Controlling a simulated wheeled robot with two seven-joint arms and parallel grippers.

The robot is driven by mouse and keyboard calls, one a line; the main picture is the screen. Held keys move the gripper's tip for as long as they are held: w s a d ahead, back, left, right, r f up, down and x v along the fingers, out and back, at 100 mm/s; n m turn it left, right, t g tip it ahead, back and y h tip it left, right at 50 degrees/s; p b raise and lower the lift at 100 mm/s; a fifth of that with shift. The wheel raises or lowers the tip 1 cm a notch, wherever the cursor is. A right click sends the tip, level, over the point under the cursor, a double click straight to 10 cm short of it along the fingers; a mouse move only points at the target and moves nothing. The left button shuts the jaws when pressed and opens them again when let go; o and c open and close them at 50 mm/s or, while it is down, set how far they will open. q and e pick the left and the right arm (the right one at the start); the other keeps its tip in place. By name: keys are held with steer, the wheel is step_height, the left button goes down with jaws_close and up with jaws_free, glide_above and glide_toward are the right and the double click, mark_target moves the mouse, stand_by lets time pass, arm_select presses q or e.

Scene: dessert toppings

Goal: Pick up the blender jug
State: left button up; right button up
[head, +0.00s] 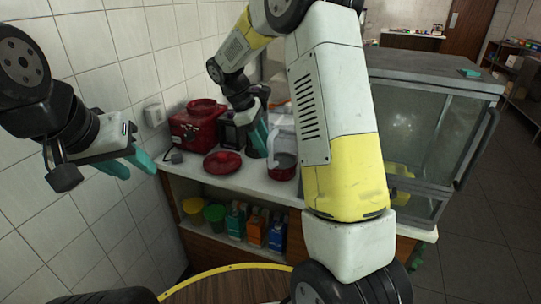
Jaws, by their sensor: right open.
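A clear jug with a red lower part, which looks like the blender jug (282,146), stands on the white counter, partly hidden behind my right arm. My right gripper (258,138) is just left of it with its teal fingers pointing down. The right gripper is open; whether its fingers touch or surround the jug I cannot tell. My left gripper (128,166) is in the air at the left, in front of the tiled wall, with its teal fingers apart and empty.
A red appliance (190,130) and a red round dish (222,163) sit on the counter (240,180). A shelf below holds a yellow tub (194,209), a green tub (214,216) and several cartons (256,228). A glass case (425,130) stands right. A round table edge (225,270) is in front.

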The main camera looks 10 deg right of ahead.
mark_target(269, 164)
steer(key=x, duration=0.3)
steer(key=shift+d, duration=0.15)
jaws_close()
steer(key=shift+w+r, duration=0.1)
stand_by(1.1)
